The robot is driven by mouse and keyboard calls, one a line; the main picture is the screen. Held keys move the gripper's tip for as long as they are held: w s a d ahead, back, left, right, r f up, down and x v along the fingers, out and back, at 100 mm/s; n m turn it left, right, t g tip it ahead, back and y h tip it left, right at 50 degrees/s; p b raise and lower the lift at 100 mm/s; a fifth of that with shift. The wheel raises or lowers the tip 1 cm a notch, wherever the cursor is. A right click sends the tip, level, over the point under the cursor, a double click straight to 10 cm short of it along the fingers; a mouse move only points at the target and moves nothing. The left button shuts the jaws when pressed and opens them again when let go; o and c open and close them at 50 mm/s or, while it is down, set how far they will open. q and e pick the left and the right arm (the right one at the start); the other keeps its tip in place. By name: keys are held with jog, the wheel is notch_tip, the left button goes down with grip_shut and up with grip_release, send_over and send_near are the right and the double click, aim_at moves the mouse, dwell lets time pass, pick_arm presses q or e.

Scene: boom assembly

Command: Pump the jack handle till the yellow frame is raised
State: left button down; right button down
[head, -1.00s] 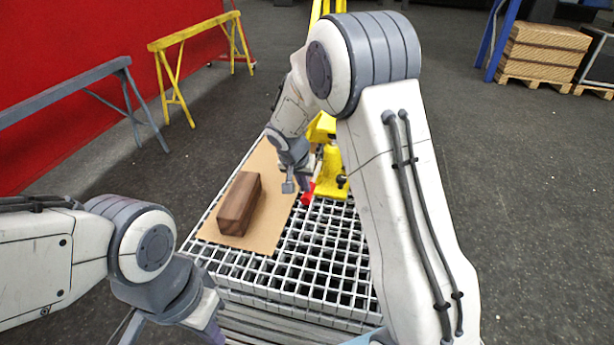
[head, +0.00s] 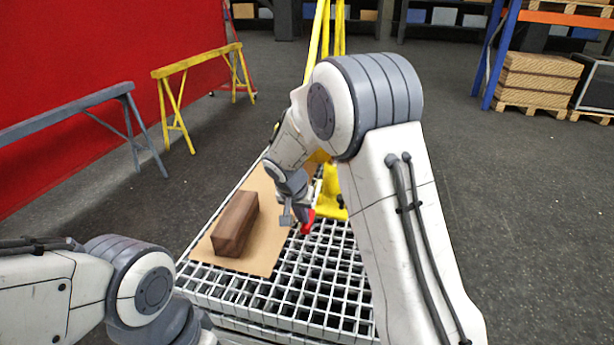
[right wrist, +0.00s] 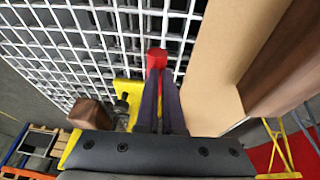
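The yellow jack (head: 332,195) stands on the white grating, partly hidden by my right arm. Its handle shows a red end (head: 308,221) low beside the jack, which is also in the right wrist view (right wrist: 156,58). My right gripper (head: 298,214) is at this red end. In the right wrist view its two dark fingers (right wrist: 160,75) lie close together with the red end at their tips. Tall yellow bars of a frame (head: 325,45) rise behind my right arm; their lower part is hidden. My left gripper is below the picture edge; only its arm shows.
A brown block (head: 236,222) lies on a cardboard sheet (head: 262,255) left of the jack. The grating (head: 325,300) is bare in front. Yellow (head: 195,62) and grey (head: 70,108) trestles stand on the left by a red wall. Stacked crates (head: 540,78) stand far right.

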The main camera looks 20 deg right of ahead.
jog(key=shift+s+f, duration=0.25)
jog(key=shift+f, duration=0.2)
jog(key=s+a+p+v, duration=0.1)
jog(key=p+v, duration=0.3)
jog(key=v, duration=1)
jog(key=shift+a+f, duration=0.4)
jog(key=shift+r, duration=0.1)
jog(key=w+d+r+p, duration=0.2)
jog(key=w+r+p, duration=0.2)
jog(key=p, duration=0.5)
jog(key=w+d+r+n+p, duration=0.1)
jog(key=w+d+r+p, duration=0.1)
jog(key=r+p, duration=0.5)
jog(key=shift+w+d+r+n+g+h+p, duration=0.3)
jog(key=shift+w+g+p, duration=0.1)
jog(key=shift+w+p, duration=0.5)
jog(key=shift+f, duration=0.15)
